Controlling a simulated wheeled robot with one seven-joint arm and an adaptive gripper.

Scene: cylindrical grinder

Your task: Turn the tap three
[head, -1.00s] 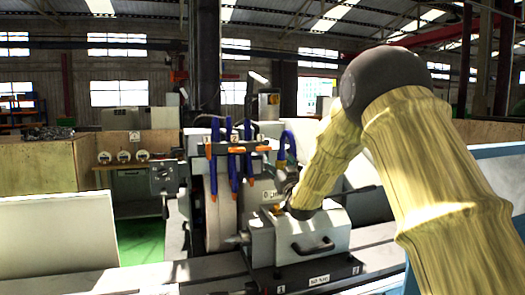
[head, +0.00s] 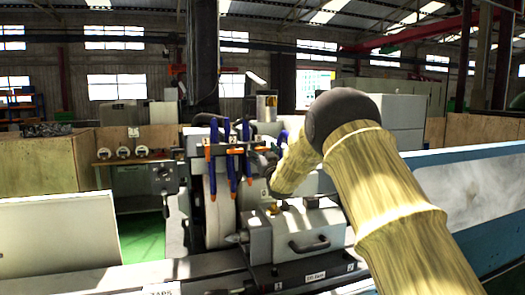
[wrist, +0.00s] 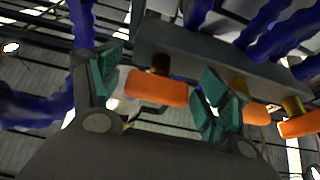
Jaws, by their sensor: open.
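Orange tap handles hang from a grey manifold bar (wrist: 215,55) with blue hoses. In the wrist view, one orange tap handle (wrist: 157,88) lies between my gripper's (wrist: 160,92) open teal-padded fingers, with visible space on both sides. Two more orange handles, a middle one (wrist: 257,114) and an outer one (wrist: 300,125), are to the right, outside the fingers. In the head view, two orange handles show, a left one (head: 208,150) and a right one (head: 234,152). My gripper (head: 262,157) is just right of them, partly hiding that end of the bar. The tap number labels are not readable.
Blue hoses with orange nozzles (head: 211,191) hang below the bar by the grinding wheel (head: 224,200). A grey housing with a black handle (head: 308,244) stands below my arm. A blue-edged machine panel (head: 480,172) is on the right.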

